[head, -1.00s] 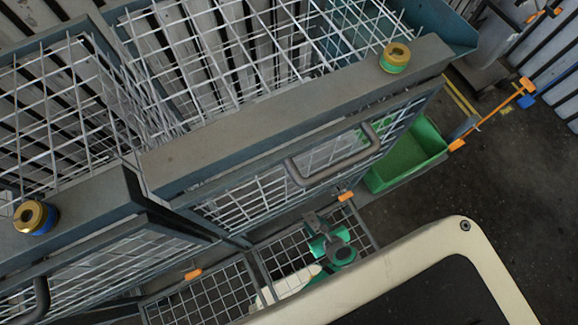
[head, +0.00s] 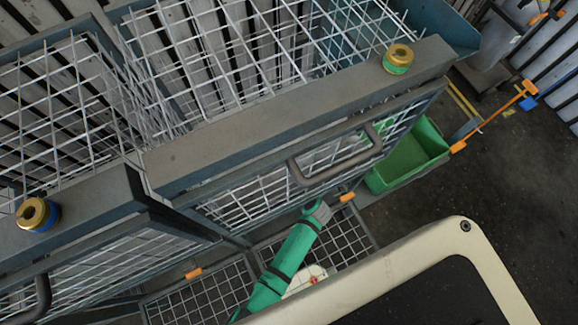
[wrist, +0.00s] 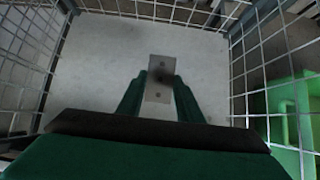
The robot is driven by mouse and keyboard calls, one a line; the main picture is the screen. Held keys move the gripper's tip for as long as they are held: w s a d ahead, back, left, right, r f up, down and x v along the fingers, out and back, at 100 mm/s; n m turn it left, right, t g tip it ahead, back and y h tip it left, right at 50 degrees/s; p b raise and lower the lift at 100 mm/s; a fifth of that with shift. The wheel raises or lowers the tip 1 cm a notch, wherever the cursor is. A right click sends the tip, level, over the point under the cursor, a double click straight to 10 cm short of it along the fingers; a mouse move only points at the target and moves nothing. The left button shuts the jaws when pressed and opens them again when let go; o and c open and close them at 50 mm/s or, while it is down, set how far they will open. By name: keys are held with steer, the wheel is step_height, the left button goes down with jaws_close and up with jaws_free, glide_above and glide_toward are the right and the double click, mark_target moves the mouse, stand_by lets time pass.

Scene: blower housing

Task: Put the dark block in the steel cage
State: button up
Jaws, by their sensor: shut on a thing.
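The steel cage (head: 270,195) is a grey frame with wire mesh sides, and it fills much of the head view. In the wrist view its mesh walls (wrist: 285,75) stand on both sides and at the back, around a plain grey floor. My gripper (wrist: 160,85) has its green fingers closed on a small block (wrist: 158,95), which looks grey-brown with a dark smudge and small round marks. I cannot tell how high the block is above the floor. In the head view my green arm reaches to the mesh front; the fingers and block are hidden there.
A green bin (head: 408,158) stands right of the cage. A bar handle (head: 335,160) sticks out from the cage front, and brass-coloured fittings (head: 398,57) sit on the top rails. A lower mesh panel (head: 345,240) lies below the arm. Dark floor at the right is open.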

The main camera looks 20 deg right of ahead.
steer(key=f, duration=0.2)
steer(key=w+f, duration=0.1)
steer(key=f, duration=0.1)
steer(key=w+f, duration=0.1)
steer(key=f, duration=0.1)
steer(key=shift+f, duration=0.3)
steer(key=shift+w+r+g, duration=0.15)
steer(key=shift+w+g, duration=0.1)
steer(key=shift+g, duration=0.25)
steer(key=shift+w+g, duration=0.35)
steer(key=shift+g, duration=0.85)
steer(key=shift+f, duration=0.75)
steer(key=o, duration=1.1)
steer(key=shift+o, duration=0.2)
